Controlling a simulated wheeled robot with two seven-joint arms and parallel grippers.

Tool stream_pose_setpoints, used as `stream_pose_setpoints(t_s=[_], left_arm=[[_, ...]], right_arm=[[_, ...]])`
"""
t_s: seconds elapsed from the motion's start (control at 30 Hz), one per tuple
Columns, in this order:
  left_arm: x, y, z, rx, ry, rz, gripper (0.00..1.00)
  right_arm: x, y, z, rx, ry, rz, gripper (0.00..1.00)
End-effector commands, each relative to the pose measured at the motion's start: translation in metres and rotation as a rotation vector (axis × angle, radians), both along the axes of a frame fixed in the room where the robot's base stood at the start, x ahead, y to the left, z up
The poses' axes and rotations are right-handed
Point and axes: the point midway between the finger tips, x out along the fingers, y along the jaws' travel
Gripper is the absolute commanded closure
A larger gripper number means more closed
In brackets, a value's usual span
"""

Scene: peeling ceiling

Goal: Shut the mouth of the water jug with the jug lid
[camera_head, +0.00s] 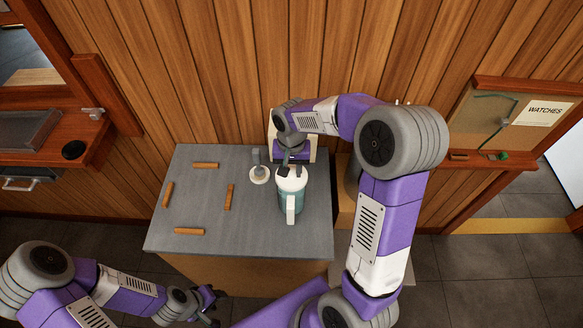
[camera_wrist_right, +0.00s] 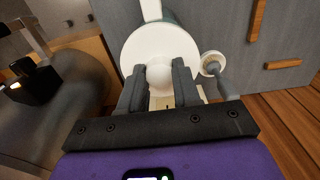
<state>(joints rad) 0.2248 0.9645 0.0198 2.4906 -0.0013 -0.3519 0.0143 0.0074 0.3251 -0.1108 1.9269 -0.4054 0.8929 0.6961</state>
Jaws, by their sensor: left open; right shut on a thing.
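The water jug (camera_head: 291,204) is teal with a white handle and stands upright on the grey table. The white jug lid (camera_head: 291,181) is over the jug's mouth; it also shows in the right wrist view (camera_wrist_right: 145,45) with a round knob. My right gripper (camera_head: 291,170) is shut on the lid's knob, with a finger on each side, as the right wrist view shows (camera_wrist_right: 160,77). I cannot tell whether the lid is fully seated or slightly above the rim. My left gripper (camera_head: 213,303) is open and empty, off the table's front edge.
Several wooden sticks (camera_head: 229,197) lie on the left half of the grey table (camera_head: 262,230).

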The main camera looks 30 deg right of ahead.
Motion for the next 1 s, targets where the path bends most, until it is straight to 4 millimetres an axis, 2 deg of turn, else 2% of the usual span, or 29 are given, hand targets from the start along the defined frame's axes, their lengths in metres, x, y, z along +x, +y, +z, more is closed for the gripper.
stream_pose_setpoints(t_s=[1.0], left_arm=[[0.000, 0.000, -0.012, 0.000, 0.000, 0.000, 0.57]], right_arm=[[0.000, 0.000, -0.015, 0.000, 0.000, 0.000, 1.00]])
